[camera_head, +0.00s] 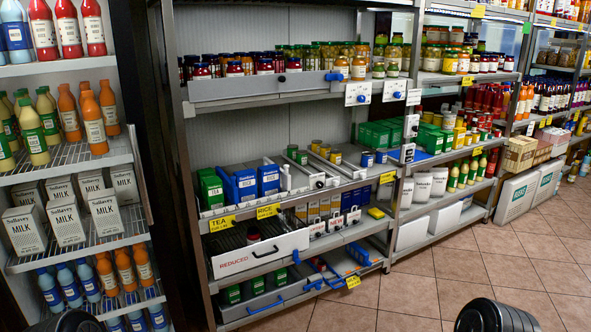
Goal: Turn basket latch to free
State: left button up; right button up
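A white pull-out basket marked REDUCED (234,264) sits on a lower shelf of the middle rack. It has a dark handle on its front, and a dark jar-like item (253,236) shows inside. A small blue piece (296,257) shows at the basket's right end; I cannot tell whether it is the latch or how it is turned. White plates with blue knobs (359,96) hang at the upper shelf's right end. Neither gripper is in view; only dark rounded parts show at the bottom edge.
Blue rails and handles (318,266) stick out around the bottom shelf. Tea and rice boxes (240,185) stand on the shelf above. A fridge rack with milk cartons (105,212) is close on the left. The tiled floor (430,285) is clear at the right.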

aim_at(296, 260)
jog(key=i+z, duration=0.1)
jog(key=i, duration=0.15)
jog(key=i+l, duration=0.35)
jog(key=i+l+z, duration=0.1)
jog(key=i+l, duration=0.25)
jog(key=i, duration=0.2)
jog(key=i+l, duration=0.3)
jog(key=i, duration=0.15)
jog(key=i+l+z, duration=0.1)
jog(key=i+l, duration=0.2)
jog(key=i, duration=0.15)
jog(key=i+l, duration=0.3)
jog(key=i, duration=0.2)
jog(key=z, duration=0.05)
